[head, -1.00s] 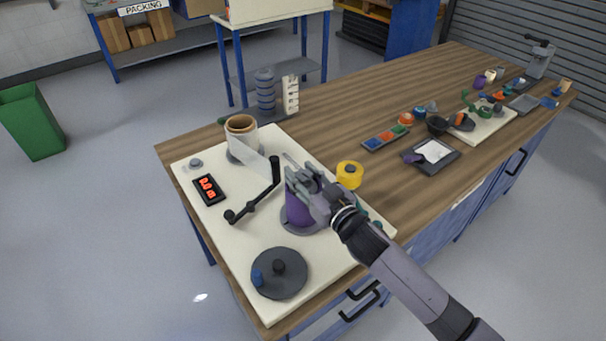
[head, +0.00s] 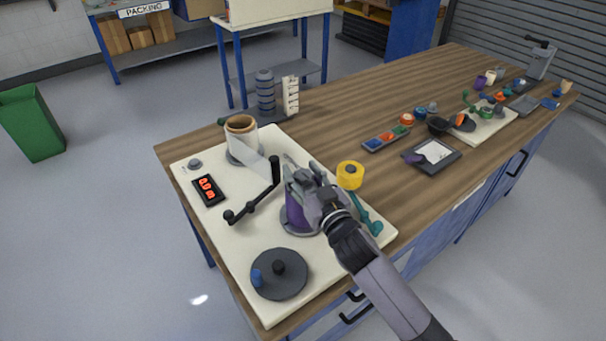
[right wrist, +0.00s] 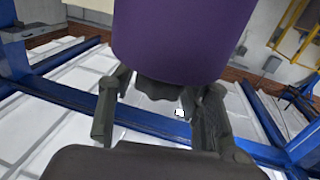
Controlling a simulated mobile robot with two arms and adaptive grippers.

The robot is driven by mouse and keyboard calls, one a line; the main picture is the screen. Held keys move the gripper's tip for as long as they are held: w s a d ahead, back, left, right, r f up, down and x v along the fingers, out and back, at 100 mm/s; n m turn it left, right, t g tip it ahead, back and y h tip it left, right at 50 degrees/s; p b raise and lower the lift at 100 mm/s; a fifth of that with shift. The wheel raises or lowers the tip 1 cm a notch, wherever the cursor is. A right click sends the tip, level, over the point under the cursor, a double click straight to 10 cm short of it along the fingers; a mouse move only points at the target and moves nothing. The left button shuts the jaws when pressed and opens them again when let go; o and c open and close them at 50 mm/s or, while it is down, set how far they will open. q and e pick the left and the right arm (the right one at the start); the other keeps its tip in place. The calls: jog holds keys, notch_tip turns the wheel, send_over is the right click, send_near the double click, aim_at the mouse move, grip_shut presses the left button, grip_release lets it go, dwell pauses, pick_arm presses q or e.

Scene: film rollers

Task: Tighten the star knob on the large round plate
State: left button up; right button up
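A purple roll (head: 297,214) stands on a grey round plate (head: 289,226) on the cream board (head: 222,225). My right gripper (head: 303,181) is over the top of the roll. In the right wrist view the purple roll (right wrist: 180,40) fills the top, with a dark lobed knob (right wrist: 160,92) at its end. The fingers of my right gripper (right wrist: 165,95) stand on both sides of this knob; whether they press on it I cannot tell. A dark round disc (head: 297,284) with a black knob (head: 279,267) and a blue peg lies at the board's front. My left gripper is out of view.
A black crank (head: 254,203), a red-lit display (head: 208,190) and a brown roll with clear film (head: 241,130) are left of the purple roll. A yellow spool (head: 350,175) and a teal tool (head: 367,216) are close on the right.

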jog(key=shift+o, duration=1)
jog(key=shift+s+d, duration=0.1)
jog(key=shift+s, duration=0.05)
jog(key=v, duration=1.1)
jog(key=shift+s+d, duration=0.15)
jog(key=shift+s, duration=0.2)
